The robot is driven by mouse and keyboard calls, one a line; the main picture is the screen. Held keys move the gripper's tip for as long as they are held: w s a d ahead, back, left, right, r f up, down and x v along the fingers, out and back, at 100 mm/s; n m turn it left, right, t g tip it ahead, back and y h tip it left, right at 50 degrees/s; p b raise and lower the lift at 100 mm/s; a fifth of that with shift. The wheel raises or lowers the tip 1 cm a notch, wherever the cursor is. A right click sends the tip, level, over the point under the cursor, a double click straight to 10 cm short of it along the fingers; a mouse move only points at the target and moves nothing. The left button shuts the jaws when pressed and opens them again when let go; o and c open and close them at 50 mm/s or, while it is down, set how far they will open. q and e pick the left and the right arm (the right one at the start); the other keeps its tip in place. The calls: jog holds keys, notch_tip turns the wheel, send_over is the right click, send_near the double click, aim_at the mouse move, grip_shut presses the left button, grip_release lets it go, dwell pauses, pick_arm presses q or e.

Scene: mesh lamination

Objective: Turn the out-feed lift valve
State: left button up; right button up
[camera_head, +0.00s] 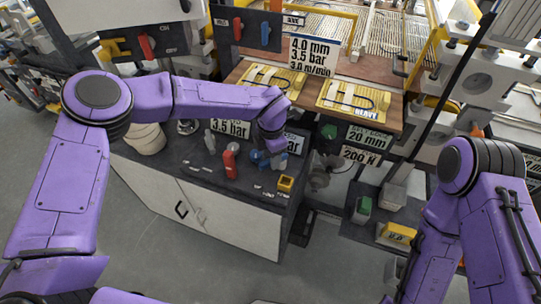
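My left arm reaches across the picture, and its gripper (275,145) points down over the dark bench top. The finger gap is too small and covered to read. A blue part (260,158) is just below and beside that gripper; contact cannot be told. A red upright handle (230,160) stands to its left. Panels at the back carry lever handles: a red one (147,45), another red one (238,28) and a blue one (265,33). Their labels are too small to read, so I cannot tell which is the out-feed lift valve. My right gripper is out of view.
The dark-topped bench (212,172) also holds a yellow block (286,183) and small grey parts. Behind it, a wooden shelf (290,108) carries yellow trays (270,78). Machine frames crowd the right side. The grey floor (190,265) in front is clear.

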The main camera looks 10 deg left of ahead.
pick_arm(q)
jog(key=shift+r, duration=0.25)
notch_tip(320, 180, up, 10)
jog(key=b, duration=0.3)
dwell(0.4)
